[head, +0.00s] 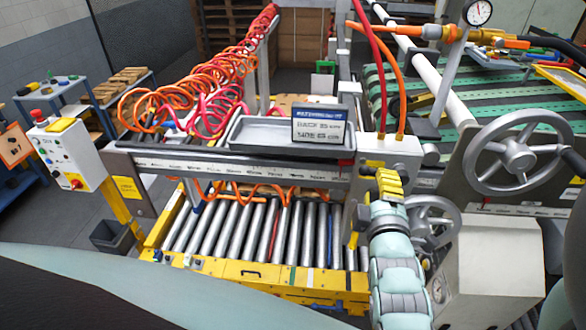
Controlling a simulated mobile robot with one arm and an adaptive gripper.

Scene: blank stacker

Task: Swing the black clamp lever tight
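My gripper (389,186), with yellow fingers at the end of my pale teal arm, is in front of the white block at the right end of the grey crossbar. I see it from behind, so its fingertips and whatever is between them are hidden. I cannot tell if it is open or shut, or if it touches anything. I cannot clearly make out the black clamp lever; it may be hidden behind my gripper. The grey crossbar (240,170) carries a ruler strip and ends at the white block (388,150).
A grey tray (262,133) and a display (319,126) sit on the crossbar. Coiled orange hoses (150,108) hang at left. A roller bed (225,232) lies below. A large handwheel (517,152) and a smaller one (432,222) stand close on the right. A control box (66,155) is at left.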

